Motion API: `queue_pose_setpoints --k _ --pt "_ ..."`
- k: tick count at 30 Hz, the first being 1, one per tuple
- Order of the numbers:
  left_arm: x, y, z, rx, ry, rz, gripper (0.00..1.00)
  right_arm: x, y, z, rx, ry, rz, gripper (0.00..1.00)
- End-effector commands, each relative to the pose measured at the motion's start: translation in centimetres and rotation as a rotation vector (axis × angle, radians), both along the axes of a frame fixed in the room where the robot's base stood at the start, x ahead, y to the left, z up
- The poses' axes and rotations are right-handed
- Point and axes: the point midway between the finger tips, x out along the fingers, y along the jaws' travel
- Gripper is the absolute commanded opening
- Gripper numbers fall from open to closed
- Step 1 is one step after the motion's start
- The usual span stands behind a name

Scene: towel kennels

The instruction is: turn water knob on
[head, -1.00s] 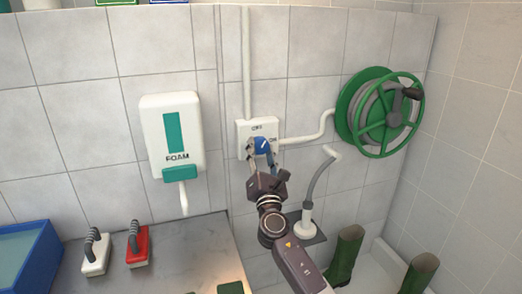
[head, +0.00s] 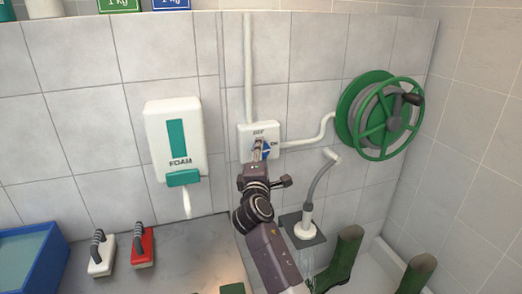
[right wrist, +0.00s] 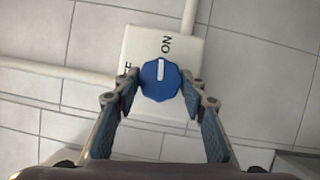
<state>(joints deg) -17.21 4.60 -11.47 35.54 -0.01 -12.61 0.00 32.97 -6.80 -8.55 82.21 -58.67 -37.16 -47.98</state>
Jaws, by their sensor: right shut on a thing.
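The blue water knob (head: 265,149) sits on a white wall plate (head: 246,137) marked OFF and ON. The right wrist view shows the knob (right wrist: 161,80) from close up, with its white mark pointing at the word ON on the plate (right wrist: 145,42). My right gripper (head: 260,151) is shut on the knob. Its two fingers (right wrist: 161,88) lie on opposite sides of it in the right wrist view. In the head view the gripper partly hides the knob. My left gripper is not in view.
A green hose reel (head: 380,115) hangs to the right. Below stands a grey sprayer (head: 318,188), with faint water-like streaks (head: 308,263) under it near green boots (head: 345,258). A foam dispenser (head: 175,140) hangs left, above white (head: 101,258) and red (head: 143,250) brushes.

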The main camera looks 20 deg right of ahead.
Motion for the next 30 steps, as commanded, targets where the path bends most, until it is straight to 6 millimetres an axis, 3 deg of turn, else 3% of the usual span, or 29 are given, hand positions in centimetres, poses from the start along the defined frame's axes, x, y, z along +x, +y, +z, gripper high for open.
queue_pose_setpoints --k 10,26,27,30 --pt "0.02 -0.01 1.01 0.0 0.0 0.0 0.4 -0.01 -0.03 -0.01 0.137 0.007 -0.001 0.14" --pt "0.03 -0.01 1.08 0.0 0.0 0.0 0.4 -0.01 -0.04 -0.11 0.162 0.008 -0.001 0.14" --pt "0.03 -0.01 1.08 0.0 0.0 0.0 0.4 -0.01 -0.04 -0.11 0.162 0.008 -0.001 0.41" --pt "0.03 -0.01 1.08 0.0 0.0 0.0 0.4 -0.01 -0.04 -0.09 0.161 0.008 -0.001 0.52"
